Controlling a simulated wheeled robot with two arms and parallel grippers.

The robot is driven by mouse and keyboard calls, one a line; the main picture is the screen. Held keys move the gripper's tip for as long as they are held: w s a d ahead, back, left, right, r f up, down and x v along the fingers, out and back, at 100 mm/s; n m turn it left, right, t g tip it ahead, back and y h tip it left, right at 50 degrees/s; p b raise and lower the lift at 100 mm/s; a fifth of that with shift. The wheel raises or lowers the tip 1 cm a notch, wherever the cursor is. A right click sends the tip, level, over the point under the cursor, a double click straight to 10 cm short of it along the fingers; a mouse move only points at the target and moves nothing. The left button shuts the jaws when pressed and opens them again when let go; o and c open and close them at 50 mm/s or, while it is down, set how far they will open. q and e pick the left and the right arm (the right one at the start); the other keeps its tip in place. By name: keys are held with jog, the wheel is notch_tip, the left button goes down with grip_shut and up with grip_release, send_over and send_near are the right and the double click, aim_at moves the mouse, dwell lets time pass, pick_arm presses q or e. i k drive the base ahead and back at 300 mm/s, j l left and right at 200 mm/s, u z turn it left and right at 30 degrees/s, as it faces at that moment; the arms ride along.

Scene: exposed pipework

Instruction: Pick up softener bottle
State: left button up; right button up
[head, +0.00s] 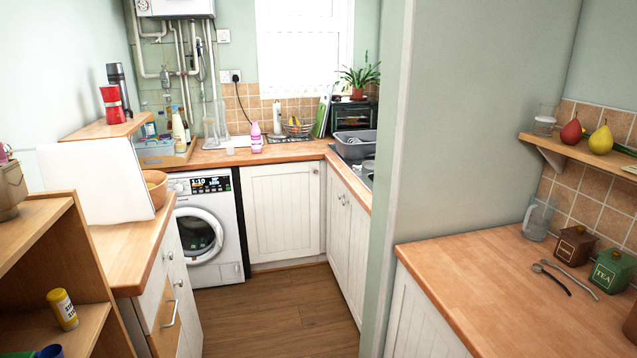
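A small pink bottle (256,138) stands upright on the far wooden counter, left of the sink area. A pale cream bottle (178,128) with a blue cap stands in the back left corner, among other bottles. The labels are too small to read, so I cannot tell which of them is the softener bottle. Neither of my grippers shows in the head view.
A washing machine (205,229) sits under the far counter. The wooden floor (262,318) between the cabinets is clear. A wooden shelf unit (88,262) stands close on the left, and a green wall end (398,190) juts in on the right.

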aim_at(256, 133)
jog(key=i+j+u, duration=0.1)
jog(key=i+u, duration=0.15)
jog(key=i, duration=0.45)
jog(key=i+u, duration=0.2)
jog(key=i, duration=0.5)
jog(key=i+l+u, duration=0.25)
jog(key=i, duration=0.45)
jog(key=j, duration=0.1)
